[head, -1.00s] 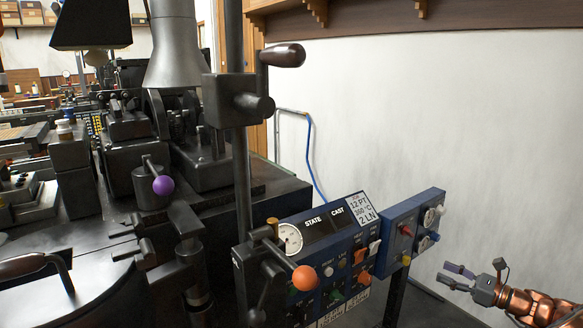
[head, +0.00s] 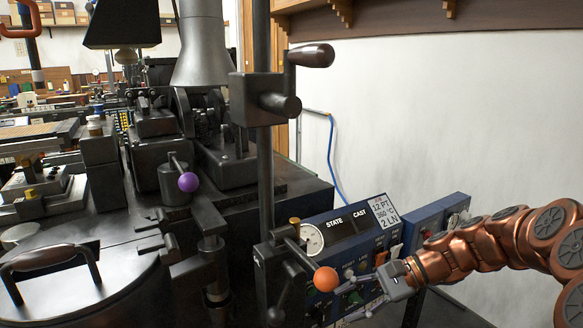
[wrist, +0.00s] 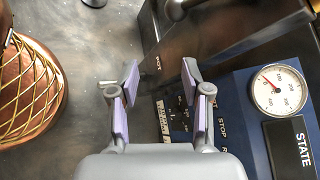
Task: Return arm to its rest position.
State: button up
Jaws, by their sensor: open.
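My gripper (head: 345,304) is at the lower right of the head view, in front of the blue control panel (head: 349,253). My copper arm reaches in from the right edge and covers part of the second blue panel (head: 455,212). In the wrist view my gripper (wrist: 160,78) shows two spread fingers with purple pads. Nothing is between the pads. Behind them lie a dark metal surface and the panel's edge, with its gauge (wrist: 278,90) to the right.
An orange ball-ended lever (head: 326,279) is just left of my fingers; I cannot tell the exact gap. A purple-knobbed lever (head: 188,182) and a lidded pot (head: 75,290) are farther left. The pale wall (head: 440,120) is at the right, with open space before it.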

jog(key=s+a+f+n+g+h, duration=0.1)
jog(key=s+n+h, duration=0.2)
jog(key=s, duration=0.5)
jog(key=s+a+f+n+g+h, duration=0.2)
jog(key=s+n+h, duration=0.1)
jog(key=s, duration=0.5)
jog(key=s+d+f+n+h, duration=0.2)
jog(key=s+d+n+h, duration=0.35)
jog(key=s+d, duration=0.45)
notch_tip(320, 180, up, 24)
jog(key=s+a+t+p, duration=0.1)
jog(key=s+p, duration=0.2)
jog(key=p, duration=2)
jog(key=shift+f+m+t, duration=0.15)
jog(key=shift+m+t, duration=0.15)
jog(key=shift+m, duration=0.05)
jog(key=shift+h, duration=0.25)
